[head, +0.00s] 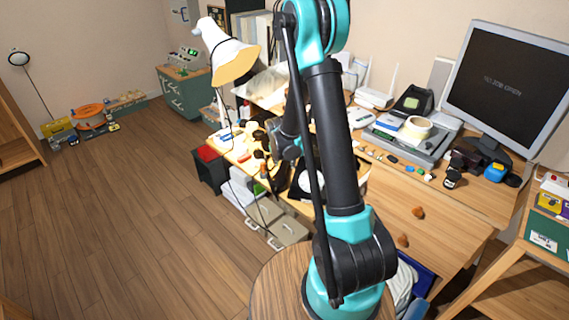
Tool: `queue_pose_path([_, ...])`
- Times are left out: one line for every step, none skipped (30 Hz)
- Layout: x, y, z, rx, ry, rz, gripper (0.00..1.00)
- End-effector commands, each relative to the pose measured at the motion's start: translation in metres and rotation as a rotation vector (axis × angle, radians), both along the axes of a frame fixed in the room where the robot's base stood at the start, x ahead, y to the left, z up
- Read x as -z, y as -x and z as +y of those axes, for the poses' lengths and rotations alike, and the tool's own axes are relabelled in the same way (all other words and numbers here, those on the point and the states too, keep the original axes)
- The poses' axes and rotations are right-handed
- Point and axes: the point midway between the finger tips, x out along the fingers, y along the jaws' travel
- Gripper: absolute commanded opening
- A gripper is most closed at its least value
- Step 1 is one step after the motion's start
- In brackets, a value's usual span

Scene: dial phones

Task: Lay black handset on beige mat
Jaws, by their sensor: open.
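My gripper (280,178) hangs over the crowded desk, left of my upright arm link. It is small, dark and partly hidden among dark things, and it is open with nothing visible in it. A black object with a round white face (317,180), perhaps a dial phone, lies to its right, partly behind my arm. I cannot pick out the black handset for sure; several small dark shapes lie on the desk left of my wrist. I cannot pick out the beige mat from the light wooden desktop, and part of the desk is hidden by my arm.
A white desk lamp (232,62) leans over the desk's left end. A monitor (512,85), a grey device (410,140) and small parts fill the back right. Grey boxes (278,222) stand on the floor by the desk. The desk's front right is mostly clear.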

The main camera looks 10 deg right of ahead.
Motion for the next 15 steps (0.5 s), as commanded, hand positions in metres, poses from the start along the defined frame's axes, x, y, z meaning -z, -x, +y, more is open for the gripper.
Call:
queue_pose_path([0.0, 0.0, 0.0, 0.0, 0.0, 0.0, 0.48])
queue_pose_path([-0.001, 0.0, 0.0, 0.0, 0.0, 0.0, 0.48])
queue_pose_path([-0.002, 0.0, 0.0, 0.0, 0.0, 0.0, 0.48])
queue_pose_path([-0.003, 0.001, 0.0, 0.0, 0.0, 0.0, 0.48])
queue_pose_path([-0.004, 0.001, 0.0, 0.0, 0.0, 0.0, 0.48])
queue_pose_path([-0.007, 0.002, 0.001, 0.0, 0.0, 0.0, 0.48])
queue_pose_path([-0.009, 0.003, 0.001, 0.0, 0.0, 0.0, 0.48])
queue_pose_path([-0.012, 0.004, 0.002, 0.0, 0.0, 0.0, 0.48])
queue_pose_path([-0.017, 0.006, 0.003, 0.0, 0.0, 0.0, 0.48])
queue_pose_path([-0.021, 0.008, 0.003, 0.0, 0.0, 0.0, 0.48])
queue_pose_path([-0.025, 0.009, 0.004, 0.0, 0.0, 0.0, 0.48])
queue_pose_path([-0.031, 0.012, 0.005, -0.001, 0.0, 0.0, 0.48])
queue_pose_path([-0.035, 0.013, 0.006, -0.001, 0.0, 0.0, 0.48])
queue_pose_path([-0.039, 0.015, 0.006, -0.001, 0.0, 0.0, 0.48])
queue_pose_path([-0.045, 0.017, 0.007, -0.001, 0.0, 0.0, 0.48])
